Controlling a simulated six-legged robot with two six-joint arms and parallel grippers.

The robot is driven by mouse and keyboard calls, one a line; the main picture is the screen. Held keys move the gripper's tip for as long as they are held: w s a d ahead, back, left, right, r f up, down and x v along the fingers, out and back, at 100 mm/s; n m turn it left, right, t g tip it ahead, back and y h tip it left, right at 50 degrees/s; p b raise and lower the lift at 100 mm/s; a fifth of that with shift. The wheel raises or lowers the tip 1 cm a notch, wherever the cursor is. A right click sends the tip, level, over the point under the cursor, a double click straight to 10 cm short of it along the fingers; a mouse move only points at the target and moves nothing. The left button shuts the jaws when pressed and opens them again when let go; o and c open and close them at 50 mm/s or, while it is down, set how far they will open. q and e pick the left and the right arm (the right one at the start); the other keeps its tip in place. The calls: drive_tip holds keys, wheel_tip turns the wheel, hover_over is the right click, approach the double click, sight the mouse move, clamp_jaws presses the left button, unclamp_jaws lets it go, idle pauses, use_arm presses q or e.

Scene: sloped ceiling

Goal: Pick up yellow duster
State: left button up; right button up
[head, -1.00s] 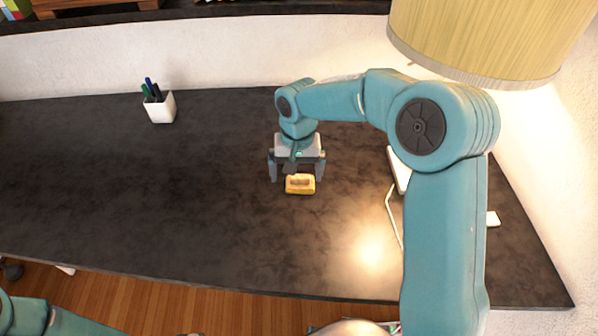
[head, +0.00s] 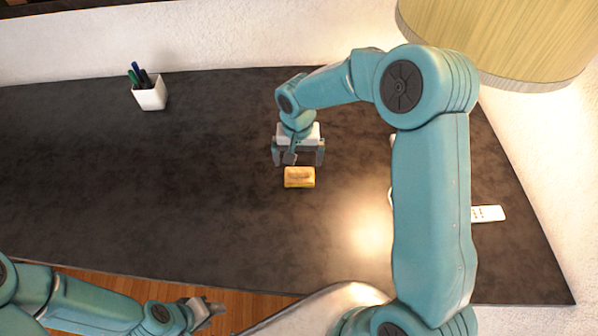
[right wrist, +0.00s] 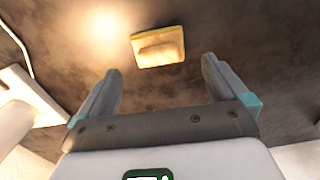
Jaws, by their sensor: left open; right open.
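The yellow duster (head: 299,178) is a small yellow block with a brownish top, lying on the dark desk near the middle of the head view. My right gripper (head: 298,160) is open and points down, just behind the duster in the head view, with nothing between its fingers. In the right wrist view the duster (right wrist: 158,46) lies beyond the fingertips of my open right gripper (right wrist: 164,77), apart from them. My left gripper (head: 214,308) is at the bottom left of the head view, low by the desk's front edge, apart from the duster.
The dark desk (head: 150,190) is largely clear around the duster. A white pen cup (head: 150,97) stands at the back left. A lampshade (head: 500,40) hangs at the upper right. A white remote-like object (head: 488,213) lies right of my right arm.

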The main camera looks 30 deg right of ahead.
sight(299, 173)
drive_tip(key=f, duration=0.2)
drive_tip(key=shift+w+d+f, duration=0.15)
drive_tip(key=shift+d+f, duration=0.05)
drive_tip(key=shift+f, duration=0.15)
drive_tip(key=shift+s+a+f+p, duration=0.1)
drive_tip(key=shift+s+f+p, duration=0.25)
drive_tip(key=shift+f+p, duration=0.1)
wheel_tip(299, 173, down, 5)
drive_tip(key=shift+w+r+p, duration=0.15)
drive_tip(key=shift+r+p, duration=0.05)
drive_tip(key=shift+p, duration=0.35)
drive_tip(key=shift+r, duration=0.15)
drive_tip(key=c, duration=0.8)
